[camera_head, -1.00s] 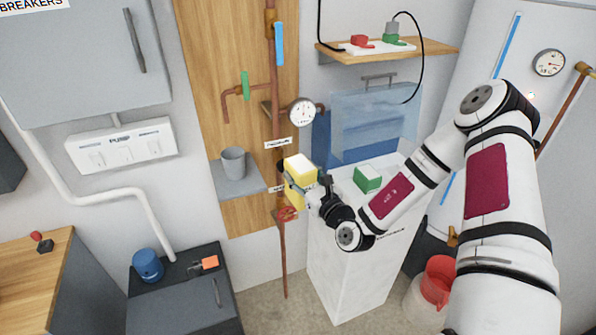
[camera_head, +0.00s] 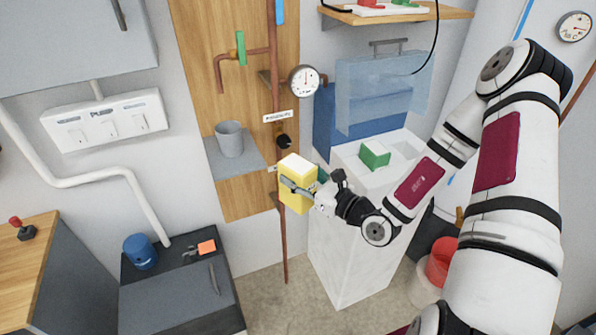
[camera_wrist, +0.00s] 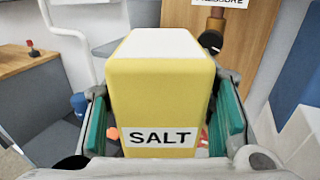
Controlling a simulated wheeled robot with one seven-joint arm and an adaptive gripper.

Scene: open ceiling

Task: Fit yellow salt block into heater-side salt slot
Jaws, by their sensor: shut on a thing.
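The yellow salt block (camera_head: 294,190) has a white top and is held in front of the copper pipe and wooden panel in the head view. My gripper (camera_head: 302,188) is shut on it, one finger across its near face. In the wrist view the salt block (camera_wrist: 160,95) fills the middle, with a SALT label facing me. The teal finger pads of my gripper (camera_wrist: 162,125) stand on both sides of it. The block looks upright and clear of any surface. I cannot make out a salt slot for certain; the white pedestal (camera_head: 345,245) stands just right of the block.
A grey cup (camera_head: 230,139) stands on a small shelf to the left. A gauge (camera_head: 304,80) is above.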

